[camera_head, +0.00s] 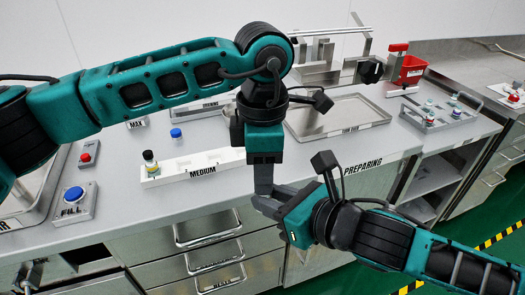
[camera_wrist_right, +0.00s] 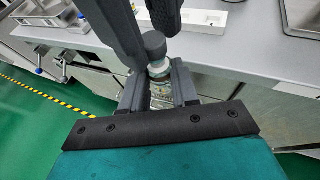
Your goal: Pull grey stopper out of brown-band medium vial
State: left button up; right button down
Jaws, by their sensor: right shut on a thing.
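My right gripper (camera_head: 268,203) is shut on a clear glass vial (camera_wrist_right: 161,88), best seen in the right wrist view, between the two fingers (camera_wrist_right: 160,80). A grey stopper (camera_wrist_right: 153,43) sits in the vial's top, above a pale collar. The band's brown colour cannot be made out. My left gripper (camera_head: 264,183) points down just above the right one. In the right wrist view its two dark fingers (camera_wrist_right: 146,38) stand apart on either side of the stopper; whether they touch it is unclear. In the head view the vial is hidden behind the grippers.
The white MEDIUM rack (camera_head: 205,163) on the counter holds a dark-topped vial (camera_head: 150,162). A blue-capped item (camera_head: 176,134), a blue FILL button (camera_head: 74,195) and a metal tray (camera_head: 335,116) are nearby. Both grippers are in front of the counter edge, over the drawers.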

pick_arm(q)
jog(key=shift+f, duration=0.15)
grip_shut()
jog(key=shift+c, duration=1.9)
grip_release()
grip_shut()
jog(key=shift+r, duration=0.4)
jog(key=shift+r, duration=2.35)
